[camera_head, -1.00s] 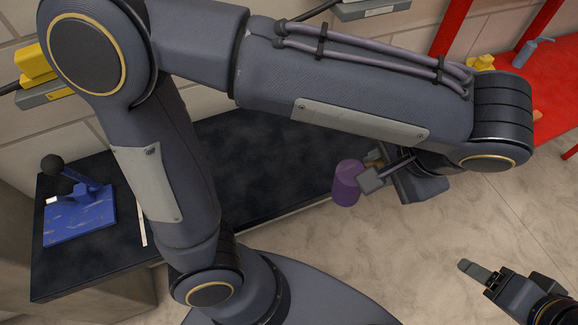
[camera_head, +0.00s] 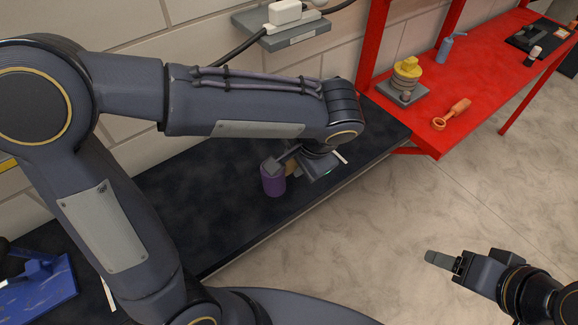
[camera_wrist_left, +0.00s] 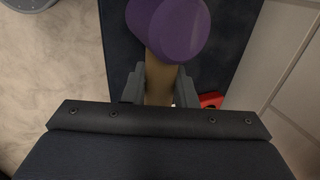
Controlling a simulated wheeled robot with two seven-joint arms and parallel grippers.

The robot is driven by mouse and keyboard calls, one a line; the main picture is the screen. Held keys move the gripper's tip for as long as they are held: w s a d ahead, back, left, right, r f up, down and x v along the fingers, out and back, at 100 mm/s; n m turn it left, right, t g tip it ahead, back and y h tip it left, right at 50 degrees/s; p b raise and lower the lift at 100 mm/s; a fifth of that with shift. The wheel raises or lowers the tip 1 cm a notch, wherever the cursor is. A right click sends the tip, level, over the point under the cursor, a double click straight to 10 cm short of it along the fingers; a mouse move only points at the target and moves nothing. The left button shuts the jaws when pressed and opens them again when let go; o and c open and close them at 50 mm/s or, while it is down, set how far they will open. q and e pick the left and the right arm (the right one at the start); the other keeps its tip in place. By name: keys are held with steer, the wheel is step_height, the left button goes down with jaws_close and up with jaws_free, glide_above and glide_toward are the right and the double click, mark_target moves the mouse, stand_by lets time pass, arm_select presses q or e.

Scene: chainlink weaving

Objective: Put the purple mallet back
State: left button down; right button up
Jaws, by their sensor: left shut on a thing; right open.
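The purple mallet's head (camera_head: 273,179) shows over the dark bench in the camera_head view. In the wrist view the purple head (camera_wrist_left: 178,28) sits beyond my fingers on a tan handle (camera_wrist_left: 158,76). My left gripper (camera_head: 284,164) is shut on the handle; the wrist view shows its fingers (camera_wrist_left: 159,86) on both sides of it. Whether the mallet touches the bench top, I cannot tell. My right gripper (camera_head: 445,262) is open and empty over the floor at the lower right.
The dark bench (camera_head: 200,190) runs along the wall and is mostly clear. A red table (camera_head: 480,75) at the right holds a yellow-topped stack (camera_head: 406,75), an orange tool (camera_head: 452,114) and a blue bottle (camera_head: 445,48). A blue fixture (camera_head: 40,290) is at the lower left.

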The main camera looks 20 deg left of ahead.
arm_select(q)
steer(key=f, duration=0.1)
steer(key=w+a, duration=0.1)
steer(key=f, duration=0.1)
steer(key=shift+w+a+f, duration=0.25)
steer(key=shift+w+f, duration=0.1)
steer(key=shift+w+a+f, duration=0.1)
steer(key=shift+w+f, duration=0.05)
steer(key=shift+f, duration=1.35)
steer(key=shift+f, duration=0.2)
steer(key=c, duration=1.2)
jaws_free()
steer(key=shift+o, duration=0.2)
steer(key=v, duration=0.7)
steer(key=shift+s+a+r, duration=0.1)
steer(key=shift+s+r, duration=0.2)
steer(key=shift+r, duration=0.1)
steer(key=s+a+f+n+t+h, duration=0.1)
steer(key=s+a+n+h, duration=0.6)
steer(key=s, duration=0.7)
steer(key=a+n+t, duration=0.1)
steer(key=a+n, duration=0.1)
steer(key=a, duration=0.1)
steer(key=shift+a+f+t, duration=0.2)
steer(key=shift+a+t, duration=0.15)
steer(key=shift+t, duration=0.05)
